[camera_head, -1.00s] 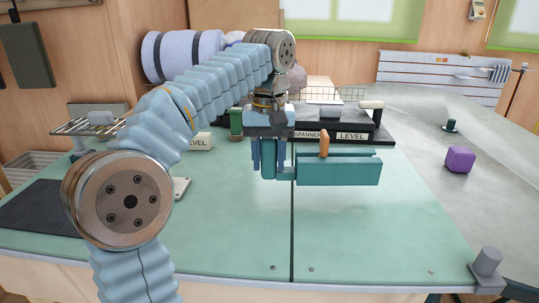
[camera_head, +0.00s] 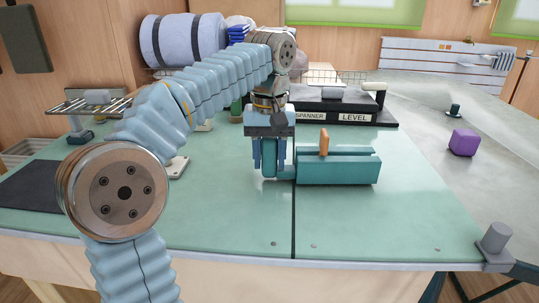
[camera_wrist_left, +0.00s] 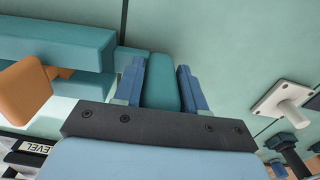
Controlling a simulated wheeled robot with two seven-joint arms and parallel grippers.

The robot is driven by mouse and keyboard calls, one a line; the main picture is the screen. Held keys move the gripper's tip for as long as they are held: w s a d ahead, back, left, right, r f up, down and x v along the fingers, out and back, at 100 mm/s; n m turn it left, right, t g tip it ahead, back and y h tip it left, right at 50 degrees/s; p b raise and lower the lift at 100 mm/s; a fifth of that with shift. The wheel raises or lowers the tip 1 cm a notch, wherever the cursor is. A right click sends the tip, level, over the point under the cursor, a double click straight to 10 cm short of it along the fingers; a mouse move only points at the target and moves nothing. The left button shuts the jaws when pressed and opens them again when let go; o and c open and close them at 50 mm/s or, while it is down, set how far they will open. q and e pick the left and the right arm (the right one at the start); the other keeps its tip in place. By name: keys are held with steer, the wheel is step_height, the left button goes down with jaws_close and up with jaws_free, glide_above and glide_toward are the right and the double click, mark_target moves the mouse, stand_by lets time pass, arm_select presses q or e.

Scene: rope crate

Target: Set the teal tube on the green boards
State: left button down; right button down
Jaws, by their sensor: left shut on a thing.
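The teal tube (camera_head: 338,171) is a long, boxy teal piece with an orange tab (camera_head: 324,142) standing up from it. It lies level, lengthwise to the right of my left gripper (camera_head: 269,168). My left gripper points down and is shut on the tube's narrow left end part, which shows between the fingers in the left wrist view (camera_wrist_left: 163,80). The green boards (camera_head: 380,220) form the bench top under the tube, with a dark seam near the gripper. The tube is low over them; I cannot tell whether it touches. My right gripper is not in view.
A black rack (camera_head: 365,121) with SPANNER and LEVEL labels stands behind the tube. A purple block (camera_head: 463,142) sits on the grey surface at right. A grey post (camera_head: 495,238) stands at the front right corner. The boards in front of the tube are clear.

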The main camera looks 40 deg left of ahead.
arm_select(q)
steer(key=shift+f+b, duration=0.3)
steer(key=shift+f, duration=0.15)
steer(key=c, duration=0.6)
jaws_free()
steer(key=shift+o, duration=0.2)
step_height(320, 180, up, 12)
steer(key=p, duration=0.4)
steer(key=shift+p, duration=0.35)
